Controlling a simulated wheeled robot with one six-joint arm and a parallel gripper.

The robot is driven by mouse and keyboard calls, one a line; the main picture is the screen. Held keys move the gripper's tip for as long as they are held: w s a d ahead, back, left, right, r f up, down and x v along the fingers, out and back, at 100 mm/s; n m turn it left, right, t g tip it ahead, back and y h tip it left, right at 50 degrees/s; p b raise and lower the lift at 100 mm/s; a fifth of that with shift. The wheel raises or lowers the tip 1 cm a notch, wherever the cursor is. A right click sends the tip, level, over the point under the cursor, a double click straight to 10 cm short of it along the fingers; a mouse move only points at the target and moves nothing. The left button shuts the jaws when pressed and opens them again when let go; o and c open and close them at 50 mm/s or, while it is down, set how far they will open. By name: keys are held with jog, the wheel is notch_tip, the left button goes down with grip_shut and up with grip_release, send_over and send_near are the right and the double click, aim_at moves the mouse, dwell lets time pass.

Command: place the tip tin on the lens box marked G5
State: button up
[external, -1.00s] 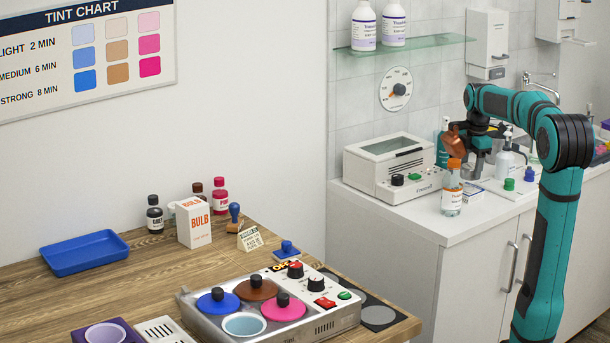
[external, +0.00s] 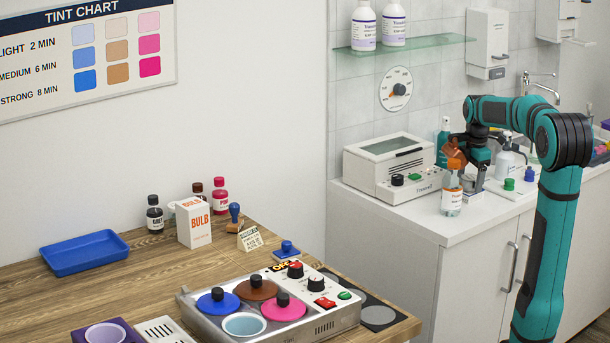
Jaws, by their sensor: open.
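My gripper (external: 457,150) is at the right, over the white counter, close to the orange-capped bottle (external: 452,200). I cannot make out a tip tin, nor any lens box with a readable G5 mark. The arm and gripper hide part of the counter behind them.
A white device (external: 390,168) stands left of the bottle, with a teal pump bottle (external: 443,140) behind. Green (external: 509,184) and blue knobs are to the right.

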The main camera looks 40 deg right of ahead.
aim_at(467, 179)
jog(key=shift+r, duration=0.1)
notch_tip(467, 179, up, 12)
jog(key=s, duration=0.1)
jog(key=shift+s+a, duration=0.2)
